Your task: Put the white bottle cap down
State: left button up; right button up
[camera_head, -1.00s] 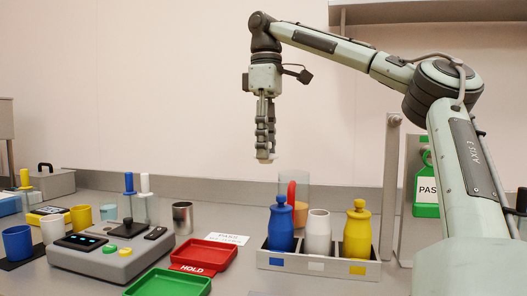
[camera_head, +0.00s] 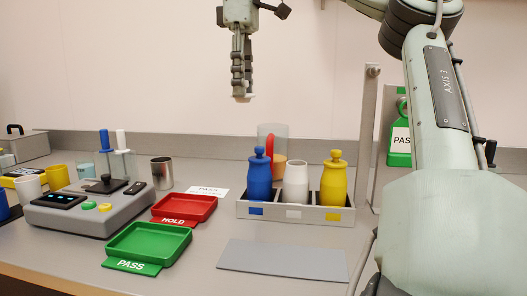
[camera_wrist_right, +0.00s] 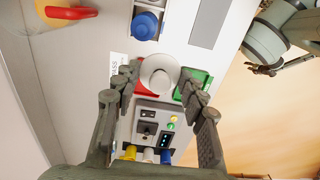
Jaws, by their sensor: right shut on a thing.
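My right gripper (camera_head: 242,93) is shut on the white bottle cap (camera_head: 243,98), high above the counter and in front of the back wall. Only the cap's lower edge shows below the fingertips in the head view. In the right wrist view the round white cap (camera_wrist_right: 159,75) sits between the two fingertips. The white bottle (camera_head: 296,182) stands upright without a cap in the middle slot of the grey rack (camera_head: 272,210).
Capped blue (camera_head: 259,178) and yellow (camera_head: 334,180) bottles flank the white one. A bare grey mat (camera_head: 284,259) lies in front of the rack. Left of it are green (camera_head: 150,243) and red (camera_head: 185,208) trays and a grey console (camera_head: 85,211). An orange-filled beaker (camera_head: 275,140) stands behind the rack.

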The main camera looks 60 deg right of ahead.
jog(key=shift+a+f, duration=0.1)
jog(key=shift+a, duration=0.1)
jog(key=s+a+f+n+b, duration=0.2)
jog(key=s+a+f, duration=0.3)
jog(key=a+f, duration=0.3)
jog(key=s+a+f+n+b, duration=0.15)
jog(key=s+a+f, duration=0.35)
jog(key=a, duration=0.5)
jog(key=b, duration=0.3)
send_over(283, 259)
jog(key=shift+n, duration=0.45)
notch_tip(283, 259, down, 8)
jog(key=shift+f, duration=0.1)
pick_arm(q)
notch_tip(283, 259, up, 19)
jog(key=w+t, duration=0.1)
jog(key=w, duration=0.1)
jog(key=shift+d+f+n+b, duration=0.2)
jog(key=shift+d+n+b, duration=0.1)
jog(key=shift+b, duration=0.15)
pick_arm(e)
jog(key=shift+f, duration=1.9)
pick_arm(q)
jog(key=shift+w, duration=0.1)
pick_arm(e)
jog(key=shift+f, duration=0.1)
